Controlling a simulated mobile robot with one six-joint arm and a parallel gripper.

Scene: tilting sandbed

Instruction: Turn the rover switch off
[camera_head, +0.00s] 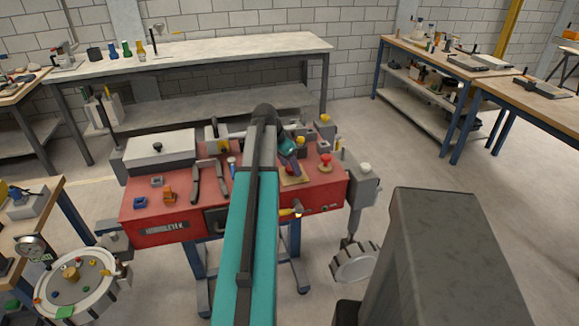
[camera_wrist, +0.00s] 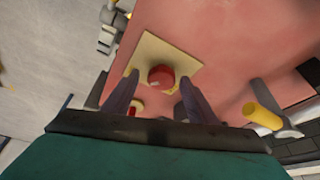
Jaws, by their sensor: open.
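A round red knob (camera_wrist: 161,76) with a pale mark on its side sits on a square tan plate (camera_wrist: 152,50) on the red bench top. It looks like the rover switch, but no label is readable. In the head view the knob (camera_head: 291,171) and plate (camera_head: 296,181) are partly behind my arm, right of the bench's middle. My gripper (camera_wrist: 159,80) is open, pointing down at the plate, with one dark finger on each side of the knob. No finger clearly touches it. The gap between fingertips and plate is hard to judge.
A red mushroom button (camera_head: 325,159) stands right of the plate. A yellow handle (camera_head: 289,212) juts from the bench front; a yellow cylinder (camera_wrist: 262,115) shows in the wrist view. Dark-handled tools (camera_head: 209,183) and a grey box (camera_head: 160,150) are on the left. A grey vise-like part (camera_head: 363,185) is at right.

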